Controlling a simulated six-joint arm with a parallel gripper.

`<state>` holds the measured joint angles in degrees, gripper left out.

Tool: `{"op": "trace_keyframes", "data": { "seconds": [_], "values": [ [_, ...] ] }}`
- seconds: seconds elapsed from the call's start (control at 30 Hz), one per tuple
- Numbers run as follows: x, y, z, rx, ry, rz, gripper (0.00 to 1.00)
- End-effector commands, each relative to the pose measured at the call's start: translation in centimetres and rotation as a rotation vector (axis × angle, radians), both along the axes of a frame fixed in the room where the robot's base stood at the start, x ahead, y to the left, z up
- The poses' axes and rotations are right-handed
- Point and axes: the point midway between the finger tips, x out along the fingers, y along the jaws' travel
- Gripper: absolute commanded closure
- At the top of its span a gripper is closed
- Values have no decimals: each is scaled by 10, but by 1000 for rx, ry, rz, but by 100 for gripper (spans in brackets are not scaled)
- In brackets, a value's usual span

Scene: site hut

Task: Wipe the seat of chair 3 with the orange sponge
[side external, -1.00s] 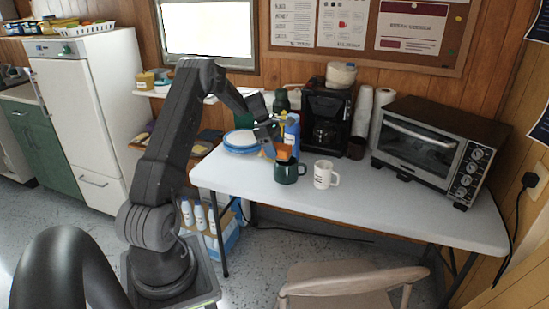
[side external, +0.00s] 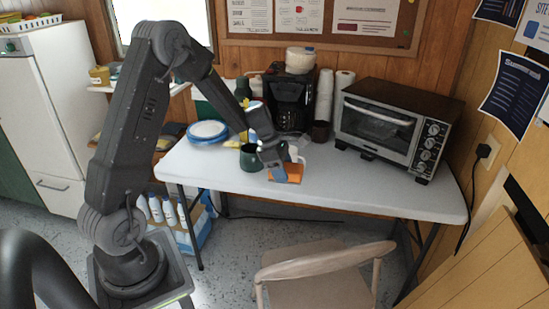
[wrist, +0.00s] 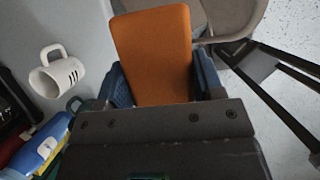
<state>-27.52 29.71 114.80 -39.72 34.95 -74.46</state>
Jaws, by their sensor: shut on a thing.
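My gripper (side external: 272,158) is shut on the orange sponge (side external: 289,173) and holds it above the table's front part, in front of the mugs. In the wrist view the sponge (wrist: 153,45) stands out between the two blue fingers of my gripper (wrist: 162,82). A light wooden chair (side external: 325,272) stands on the floor in front of the table, below and to the right of the sponge. Its seat shows partly beneath the curved backrest. Part of the chair also shows at the top of the wrist view (wrist: 232,14). No number is readable on it.
A green mug (side external: 250,158) stands just left of my gripper. A white mug (wrist: 58,72) is partly hidden behind it in the side view. A coffee maker (side external: 290,100) and toaster oven (side external: 385,125) stand behind. The table's front right (side external: 400,190) is clear.

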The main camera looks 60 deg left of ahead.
Motion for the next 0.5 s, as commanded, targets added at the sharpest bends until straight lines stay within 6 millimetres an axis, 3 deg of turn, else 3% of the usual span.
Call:
{"op": "trace_keyframes", "data": {
  "seconds": [0.03, 0.37, 0.5],
  "values": [
    [-1, 2, -15, -5, 9, 5, 58],
    [-2, 2, -93, -4, 12, 4, 58],
    [-2, 2, -136, -4, 13, 4, 58]
  ]
}}
